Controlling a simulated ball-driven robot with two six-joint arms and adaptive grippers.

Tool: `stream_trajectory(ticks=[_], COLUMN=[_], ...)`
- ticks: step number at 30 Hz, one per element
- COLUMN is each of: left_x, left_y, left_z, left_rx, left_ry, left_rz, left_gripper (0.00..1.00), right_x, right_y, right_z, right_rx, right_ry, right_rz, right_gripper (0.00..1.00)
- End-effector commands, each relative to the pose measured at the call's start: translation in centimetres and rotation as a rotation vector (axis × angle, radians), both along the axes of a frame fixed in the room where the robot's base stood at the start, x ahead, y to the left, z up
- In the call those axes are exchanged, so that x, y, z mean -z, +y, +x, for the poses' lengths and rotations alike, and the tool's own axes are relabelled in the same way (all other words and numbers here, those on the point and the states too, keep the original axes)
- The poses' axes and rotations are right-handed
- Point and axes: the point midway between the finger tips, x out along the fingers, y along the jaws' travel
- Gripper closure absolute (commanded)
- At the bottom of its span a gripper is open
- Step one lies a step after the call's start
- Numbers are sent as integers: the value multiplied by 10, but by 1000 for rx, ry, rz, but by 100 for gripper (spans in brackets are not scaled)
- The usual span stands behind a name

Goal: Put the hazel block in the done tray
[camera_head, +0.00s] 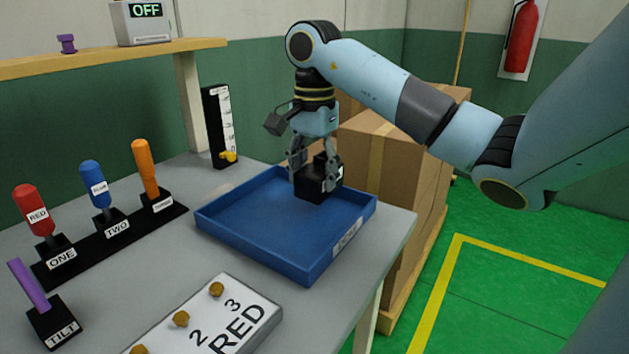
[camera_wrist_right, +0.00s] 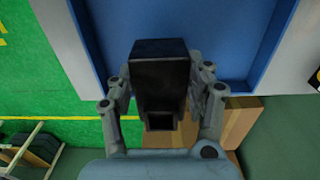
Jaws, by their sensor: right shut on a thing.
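My right gripper (camera_head: 316,178) is shut on a black block (camera_head: 318,190) with a pale label on its right side. It holds the block over the back right part of the blue tray (camera_head: 258,252). I cannot tell whether the block touches the tray floor. The tray has a pale label on its front right wall, too small to read. In the right wrist view the black block (camera_wrist_right: 158,75) sits between the fingers of the right gripper (camera_wrist_right: 160,95), with the blue tray (camera_wrist_right: 225,40) behind it. No hazel-coloured block shows. My left gripper is out of view.
Lever stands labelled ONE (camera_head: 62,258) and TWO (camera_head: 117,228), and a purple TILT lever (camera_head: 50,322), are left of the tray. A white RED panel (camera_head: 228,312) with knobs lies in front. A slider gauge (camera_head: 217,125) stands behind. Cardboard boxes (camera_head: 410,180) stand beyond the table's right edge.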

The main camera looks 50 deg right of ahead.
Motion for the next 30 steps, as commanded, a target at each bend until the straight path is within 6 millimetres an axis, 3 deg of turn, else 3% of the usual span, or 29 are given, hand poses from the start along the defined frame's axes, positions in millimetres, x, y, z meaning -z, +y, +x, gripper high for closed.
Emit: stream_trajectory(ticks=[6, 17, 18, 23, 30], left_x=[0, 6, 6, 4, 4], left_y=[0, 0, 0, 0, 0], left_z=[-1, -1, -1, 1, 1], left_rx=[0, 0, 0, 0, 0], left_ry=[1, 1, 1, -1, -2], left_rz=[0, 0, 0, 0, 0], left_gripper=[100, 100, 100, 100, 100], right_x=[31, 36, 37, 35, 35], right_y=[0, 0, 0, 0, 0], right_z=[-1, -1, -1, -1, -1], right_rx=[1, 1, 1, 1, 1], right_ry=[2, 0, 1, 0, 0], right_rz=[1, 0, 0, 0, 0], right_gripper=[85, 85, 47, 26, 25])
